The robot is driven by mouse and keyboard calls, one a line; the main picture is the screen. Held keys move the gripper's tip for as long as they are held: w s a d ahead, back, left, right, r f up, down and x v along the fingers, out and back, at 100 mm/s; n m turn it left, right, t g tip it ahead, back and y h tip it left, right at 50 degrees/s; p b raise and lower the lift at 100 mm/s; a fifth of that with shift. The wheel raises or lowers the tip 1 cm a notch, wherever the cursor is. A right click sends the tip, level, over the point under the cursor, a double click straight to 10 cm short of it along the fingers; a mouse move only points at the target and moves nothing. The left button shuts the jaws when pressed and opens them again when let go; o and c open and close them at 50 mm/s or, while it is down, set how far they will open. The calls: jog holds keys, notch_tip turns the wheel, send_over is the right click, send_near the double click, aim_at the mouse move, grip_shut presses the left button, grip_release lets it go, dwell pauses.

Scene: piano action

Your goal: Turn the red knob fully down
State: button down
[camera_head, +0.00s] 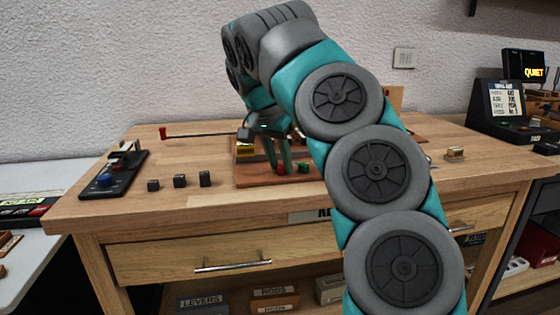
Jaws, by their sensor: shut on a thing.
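The red knob (281,170) sits low on the front part of a wooden board (255,182) on the bench. My gripper (279,164) points down, and its teal fingers are shut on the red knob. Only a small part of the knob shows between and below the fingertips. I cannot tell which way the knob is turned. A green knob (303,168) stands just to the right of the fingers, and I cannot tell whether it touches them. My arm hides much of the board to the right.
A rod with a red end (163,133) reaches left from the board. Several dark small blocks (179,181) stand in a row left of the board. A black device (114,178) is at the left bench edge. The bench front is clear.

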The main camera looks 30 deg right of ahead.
jog(key=shift+d+f+n+b, duration=0.15)
jog(key=shift+n+b, duration=0.25)
jog(key=shift+b, duration=0.2)
jog(key=shift+s+n+t+y+b, duration=0.1)
jog(key=shift+n+t+y+b, duration=0.25)
jog(key=shift+n+b, duration=0.4)
jog(key=n, duration=0.1)
jog(key=n+t+y+p, duration=0.1)
jog(key=n, duration=0.1)
jog(key=n+p, duration=0.1)
jog(key=n, duration=0.1)
jog(key=shift+s+d+r+y, duration=0.1)
jog(key=shift+d+r+y, duration=0.05)
jog(key=shift+r+y, duration=0.15)
jog(key=n+y, duration=0.1)
jog(key=n, duration=0.1)
jog(key=n+y, duration=0.1)
jog(key=n, duration=0.2)
jog(key=shift+d+f+n+t+p, duration=0.1)
jog(key=shift+d+n+t+p, duration=0.15)
jog(key=shift+n+p, duration=0.1)
jog(key=n, duration=0.2)
jog(key=n+y, duration=0.1)
jog(key=n, duration=0.1)
jog(key=shift+d+y, duration=0.1)
jog(key=shift+y, duration=0.15)
jog(key=shift+n, duration=0.3)
